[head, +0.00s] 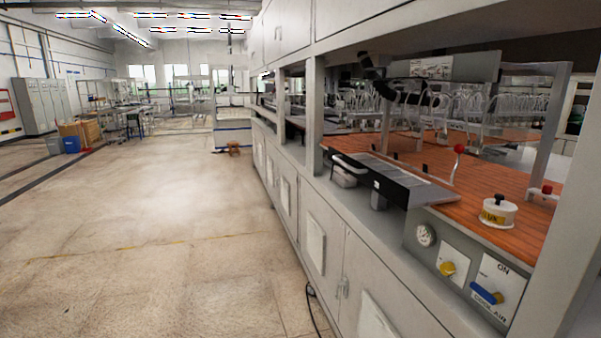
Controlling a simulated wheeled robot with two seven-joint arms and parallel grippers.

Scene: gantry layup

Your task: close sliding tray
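The sliding tray (392,182) looks like a long, flat, dark panel with a grey top, sticking out from the front of the orange-brown work surface in the right half of the head view. A pale curved handle (349,162) shows at its left end. Neither of my grippers is in view, and nothing of mine touches the tray.
A control panel with a gauge (425,235), a yellow knob (447,268) and a blue valve handle (487,293) sits right of the tray. A red-knobbed lever (459,149) stands behind it. A dark jointed arm-like part (385,85) hangs above. The floor (160,240) at left is clear.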

